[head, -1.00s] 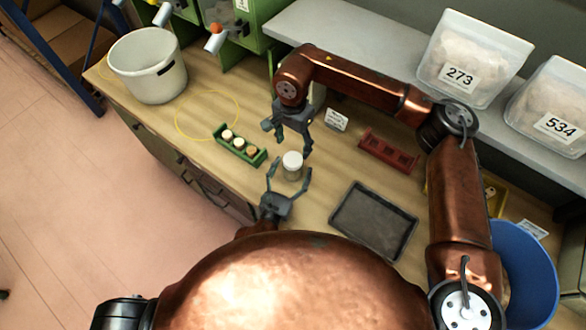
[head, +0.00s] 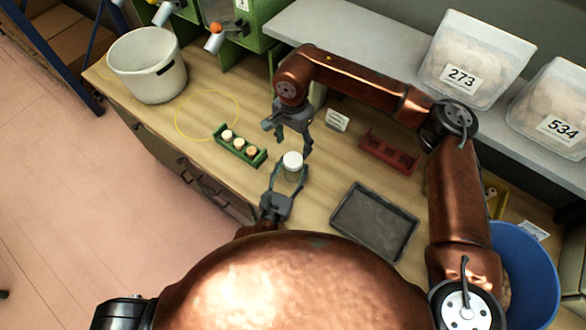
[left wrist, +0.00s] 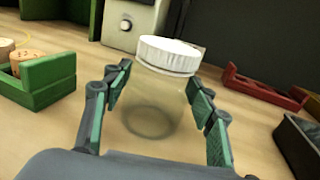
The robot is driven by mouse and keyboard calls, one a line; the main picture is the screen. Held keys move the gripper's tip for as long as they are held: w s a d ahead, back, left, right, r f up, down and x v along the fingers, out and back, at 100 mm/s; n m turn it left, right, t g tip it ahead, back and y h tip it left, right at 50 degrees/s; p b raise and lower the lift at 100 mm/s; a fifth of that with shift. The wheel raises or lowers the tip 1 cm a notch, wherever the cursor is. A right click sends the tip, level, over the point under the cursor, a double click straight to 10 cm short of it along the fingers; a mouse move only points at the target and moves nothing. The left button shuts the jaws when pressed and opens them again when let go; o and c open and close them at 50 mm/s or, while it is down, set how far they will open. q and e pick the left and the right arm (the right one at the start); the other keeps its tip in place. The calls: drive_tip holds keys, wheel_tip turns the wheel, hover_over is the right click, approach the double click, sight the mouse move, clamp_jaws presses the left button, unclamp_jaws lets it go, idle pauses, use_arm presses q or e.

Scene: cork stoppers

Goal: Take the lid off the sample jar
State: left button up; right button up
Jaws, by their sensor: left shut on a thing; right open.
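The sample jar (head: 290,175) is clear glass and stands upright on the bench, with its white ridged lid (head: 292,160) on top. In the left wrist view the jar (left wrist: 150,112) shows between my fingers, the lid (left wrist: 168,54) above them. My left gripper (head: 289,173) is shut on the jar's body from the near side. My right gripper (head: 288,138) is open and empty, just beyond and above the jar, apart from the lid.
A green rack (head: 240,146) with cork stoppers stands left of the jar. A red rack (head: 389,153) and a dark tray (head: 374,221) are to the right. A small label card (head: 337,121) stands behind. A white bucket (head: 148,66) is at the back left.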

sight(293, 159)
drive_tip(key=m, duration=0.6)
drive_tip(key=shift+m, duration=0.4)
drive_tip(key=m, duration=0.7)
drive_tip(key=shift+m, duration=0.4)
drive_tip(key=m, duration=1.3)
drive_tip(key=shift+m, duration=0.4)
drive_tip(key=m, duration=0.3)
drive_tip(key=shift+m, duration=0.4)
drive_tip(key=m, duration=0.7)
drive_tip(key=shift+m, duration=0.4)
drive_tip(key=m, duration=0.4)
drive_tip(key=shift+m, duration=0.3)
drive_tip(key=shift+f, duration=4)
